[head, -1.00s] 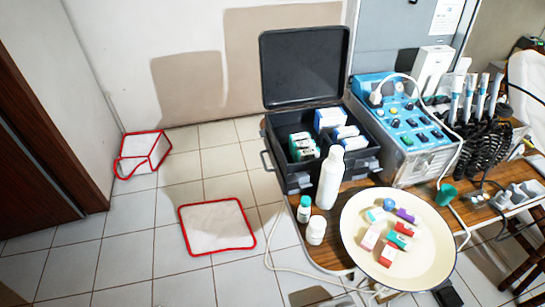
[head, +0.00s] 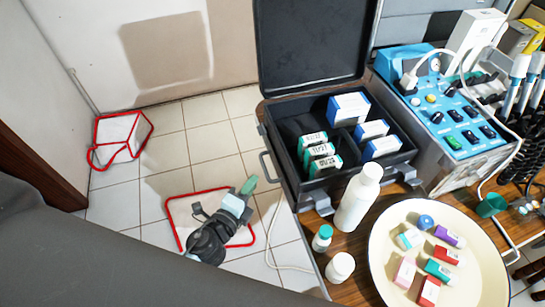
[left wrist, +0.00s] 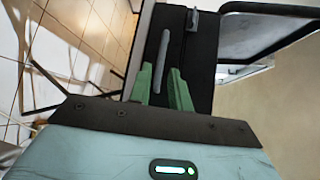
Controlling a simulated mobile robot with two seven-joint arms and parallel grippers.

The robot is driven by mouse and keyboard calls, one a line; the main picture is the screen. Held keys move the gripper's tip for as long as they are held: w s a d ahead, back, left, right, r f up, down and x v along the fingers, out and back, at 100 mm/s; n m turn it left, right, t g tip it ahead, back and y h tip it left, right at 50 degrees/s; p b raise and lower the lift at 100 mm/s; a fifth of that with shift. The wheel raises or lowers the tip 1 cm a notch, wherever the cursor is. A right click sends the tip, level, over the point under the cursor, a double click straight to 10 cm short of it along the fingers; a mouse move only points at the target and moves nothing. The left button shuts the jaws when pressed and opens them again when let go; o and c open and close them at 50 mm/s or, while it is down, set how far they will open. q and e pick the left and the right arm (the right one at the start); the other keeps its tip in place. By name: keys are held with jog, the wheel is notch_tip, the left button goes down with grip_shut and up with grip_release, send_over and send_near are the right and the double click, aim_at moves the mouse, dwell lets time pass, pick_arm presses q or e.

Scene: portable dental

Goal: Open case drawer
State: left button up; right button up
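The black case (head: 290,185) stands on the wooden table with its lid (head: 312,45) up. A grey bar handle (head: 269,168) is on its left side. In the left wrist view, the case's dark side (left wrist: 196,55) and the grey handle (left wrist: 163,55) lie ahead, the handle lined up with the gap between my fingertips. My left gripper (head: 249,186) is left of the case, a little below the handle in the picture and apart from it. Its green fingers (left wrist: 161,85) are open and empty. My right gripper is not in view. No drawer stands out from the case.
Inside the case are several boxes (head: 348,108). A white bottle (head: 358,200), two small jars (head: 340,267) and a cream tray (head: 382,262) with small boxes are near its front. A blue control unit (head: 450,105) stands right. Red-edged white pieces (head: 118,135) lie on the tiled floor.

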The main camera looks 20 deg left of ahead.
aim_at(264, 166)
pick_arm(q)
jog(key=shift+w+d+r, duration=0.1)
jog(key=shift+w+r, duration=0.05)
jog(key=shift+x, duration=3.8)
jog(key=shift+c, duration=0.4)
grip_shut()
